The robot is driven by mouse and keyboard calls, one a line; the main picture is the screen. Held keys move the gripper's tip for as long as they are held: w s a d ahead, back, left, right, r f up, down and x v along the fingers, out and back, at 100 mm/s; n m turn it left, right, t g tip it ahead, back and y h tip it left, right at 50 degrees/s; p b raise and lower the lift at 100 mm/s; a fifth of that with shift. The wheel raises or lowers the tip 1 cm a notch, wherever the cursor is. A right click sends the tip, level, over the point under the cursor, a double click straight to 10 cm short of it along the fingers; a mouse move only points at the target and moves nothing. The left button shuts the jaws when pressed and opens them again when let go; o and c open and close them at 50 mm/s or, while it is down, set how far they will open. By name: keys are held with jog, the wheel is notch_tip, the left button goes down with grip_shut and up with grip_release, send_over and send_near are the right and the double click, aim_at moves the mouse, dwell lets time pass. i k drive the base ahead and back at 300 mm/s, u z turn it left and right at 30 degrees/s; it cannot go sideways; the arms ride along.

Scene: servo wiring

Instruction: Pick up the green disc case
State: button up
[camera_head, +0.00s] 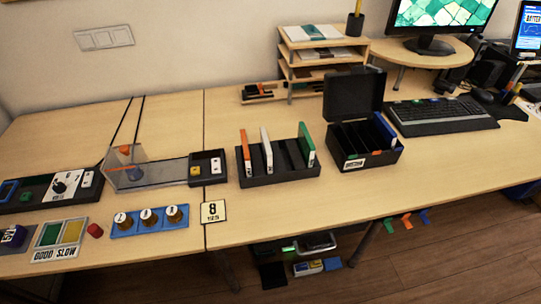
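The green disc case (306,144) stands upright in the right part of a black slotted rack (282,178) near the middle of the table. A white case (266,149) and an orange-edged case (246,152) stand upright in the same rack to its left, with empty slots between the white and green cases. My gripper is not in view, and nothing is seen touching the green case.
An open black box (362,162) with a raised lid and a blue case (385,131) inside stands right of the rack. A wooden shelf unit (318,62) is behind. A keyboard (440,117) lies to the right. The table in front of the rack looks clear.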

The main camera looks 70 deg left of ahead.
aim_at(307, 148)
jog(key=u, duration=0.05)
jog(key=k, duration=0.3)
jog(key=u, duration=0.95)
jog(key=i, duration=0.5)
jog(key=z, duration=0.05)
